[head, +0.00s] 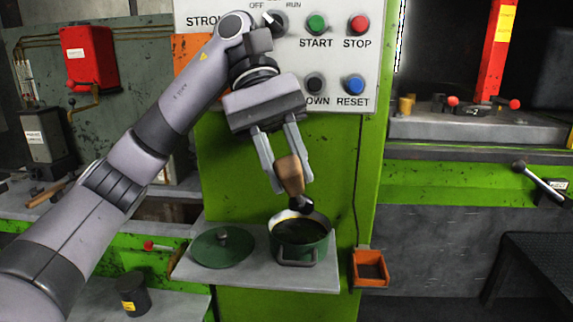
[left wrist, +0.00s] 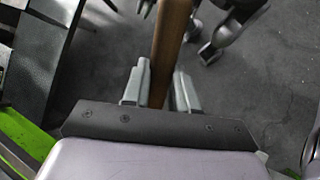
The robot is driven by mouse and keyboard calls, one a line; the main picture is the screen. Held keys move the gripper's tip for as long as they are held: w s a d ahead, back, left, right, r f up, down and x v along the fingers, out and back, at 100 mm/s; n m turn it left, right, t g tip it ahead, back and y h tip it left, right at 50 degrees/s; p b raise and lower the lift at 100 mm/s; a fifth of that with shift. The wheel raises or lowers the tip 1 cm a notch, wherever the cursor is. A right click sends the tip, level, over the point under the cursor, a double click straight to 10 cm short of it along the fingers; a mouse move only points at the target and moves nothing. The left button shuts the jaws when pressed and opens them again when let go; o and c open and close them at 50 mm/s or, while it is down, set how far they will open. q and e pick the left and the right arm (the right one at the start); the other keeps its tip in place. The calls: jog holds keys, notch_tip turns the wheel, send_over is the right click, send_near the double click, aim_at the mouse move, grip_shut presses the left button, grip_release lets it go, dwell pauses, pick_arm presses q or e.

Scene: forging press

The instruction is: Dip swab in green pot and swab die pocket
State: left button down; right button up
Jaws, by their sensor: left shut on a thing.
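My left gripper (head: 291,183) is shut on the swab's brown wooden handle (head: 290,172) and points downward above the green pot. The handle also shows between the fingers in the left wrist view (left wrist: 171,50). The dark swab head (head: 301,205) is at the far rim of the green pot (head: 297,255); I cannot tell whether it touches the rim or the liquid. The pot stands open on a small grey shelf, with dark contents inside. A die block (head: 470,125) appears to lie in the press opening at right; its pocket cannot be made out. My right gripper is not in view.
The green pot lid (head: 222,248) lies left of the pot on the shelf (head: 200,279). An orange tray (head: 370,270) hangs to the right. The button panel (head: 335,60) is close behind my left arm. Levers with red knobs (head: 453,101) stand by the press opening.

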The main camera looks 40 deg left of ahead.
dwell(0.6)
pick_arm(q)
jog(key=shift+r+p, duration=1.35)
jog(key=shift+r, duration=0.2)
jog(key=shift+d, duration=0.1)
dwell(0.7)
